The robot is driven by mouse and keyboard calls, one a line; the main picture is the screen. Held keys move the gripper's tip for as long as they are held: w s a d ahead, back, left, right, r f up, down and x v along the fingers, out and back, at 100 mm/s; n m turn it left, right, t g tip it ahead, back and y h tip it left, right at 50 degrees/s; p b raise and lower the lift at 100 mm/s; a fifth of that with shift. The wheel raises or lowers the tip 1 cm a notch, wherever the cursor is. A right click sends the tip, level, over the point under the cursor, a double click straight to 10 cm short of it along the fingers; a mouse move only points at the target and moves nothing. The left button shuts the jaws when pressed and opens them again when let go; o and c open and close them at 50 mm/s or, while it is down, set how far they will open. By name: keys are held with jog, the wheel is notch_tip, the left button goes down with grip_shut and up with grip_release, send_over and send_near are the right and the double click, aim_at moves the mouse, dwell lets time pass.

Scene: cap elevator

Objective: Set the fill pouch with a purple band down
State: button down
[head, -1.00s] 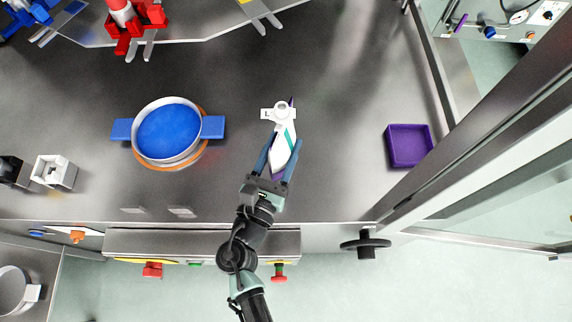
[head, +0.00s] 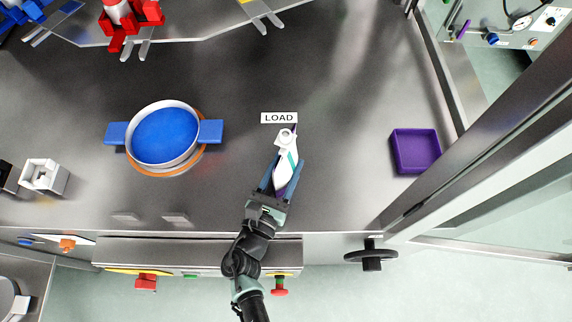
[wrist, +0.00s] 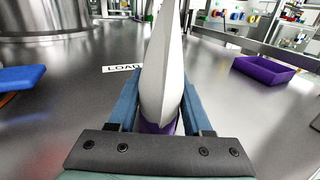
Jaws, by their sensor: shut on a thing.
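The fill pouch (head: 286,163) is white with a spout at its far end, a teal mark and purple at its near end. My gripper (head: 283,178) is shut on it, with one blue finger along each side. In the wrist view the pouch (wrist: 164,70) stands up between the fingers of my gripper (wrist: 160,112), and its purple part (wrist: 158,128) shows low between them. I cannot tell whether the pouch touches the table. The LOAD label (head: 279,118) lies just beyond the spout.
An empty purple tray (head: 415,151) sits to the right on the metal table (head: 340,130). A round pan with a blue inside (head: 163,136) and blue handles is to the left. A glass door frame (head: 480,150) borders the right side. The table around the pouch is clear.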

jog(key=shift+c, duration=1.6)
grip_release()
jog(key=shift+f, duration=0.1)
jog(key=shift+r, duration=0.2)
jog(key=v, duration=1.2)
jog(key=shift+f, duration=0.1)
